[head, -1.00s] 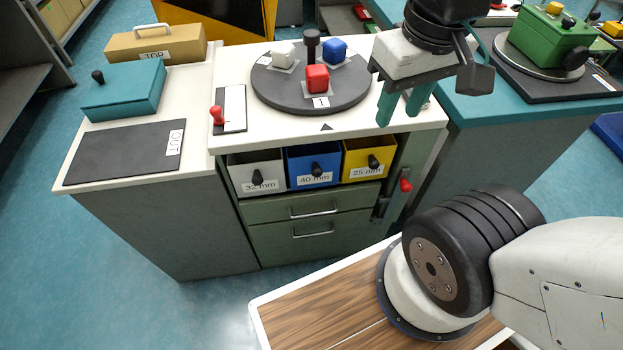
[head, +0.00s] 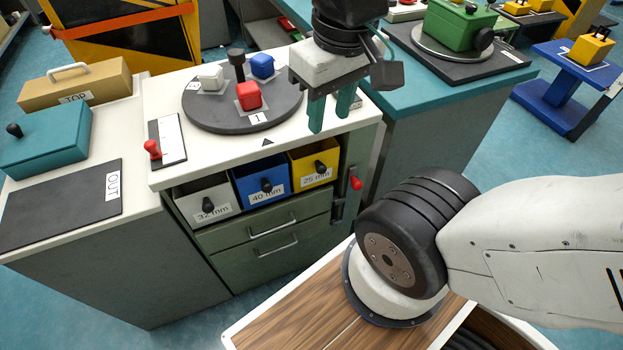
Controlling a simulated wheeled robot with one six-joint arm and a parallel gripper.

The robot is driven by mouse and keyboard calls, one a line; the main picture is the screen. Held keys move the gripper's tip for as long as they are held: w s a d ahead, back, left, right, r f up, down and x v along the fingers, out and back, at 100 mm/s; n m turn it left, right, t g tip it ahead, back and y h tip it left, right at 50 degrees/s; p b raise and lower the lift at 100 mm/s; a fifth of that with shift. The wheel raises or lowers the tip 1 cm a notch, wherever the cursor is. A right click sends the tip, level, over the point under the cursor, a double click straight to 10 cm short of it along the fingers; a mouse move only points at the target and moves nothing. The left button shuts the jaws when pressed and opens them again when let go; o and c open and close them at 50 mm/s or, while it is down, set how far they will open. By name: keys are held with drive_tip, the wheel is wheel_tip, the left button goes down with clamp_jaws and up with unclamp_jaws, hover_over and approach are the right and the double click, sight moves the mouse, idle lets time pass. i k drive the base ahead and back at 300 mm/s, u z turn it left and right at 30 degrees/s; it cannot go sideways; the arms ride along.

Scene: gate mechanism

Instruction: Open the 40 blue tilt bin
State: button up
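The blue tilt bin (head: 260,182) labelled 40 mm sits in the front of the cabinet, between the white 32 mm bin (head: 203,203) and the yellow 25 mm bin (head: 314,163). It has a black knob (head: 266,186) on its front, and its face looks in line with its neighbours. My gripper (head: 330,116) points down above the right part of the worktop's front edge, up and to the right of the blue bin. Its two green fingers are apart with nothing between them.
A grey turntable (head: 216,112) with white, red and blue blocks stands on the worktop (head: 300,133). A red-handled lever (head: 355,184) is right of the bins. Two drawers with bar handles (head: 274,226) are below. A teal box (head: 50,140) stands at left.

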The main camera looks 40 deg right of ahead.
sight(262, 182)
drive_tip(key=u, duration=2.35)
drive_tip(key=k, duration=0.9)
drive_tip(key=z, duration=2.2)
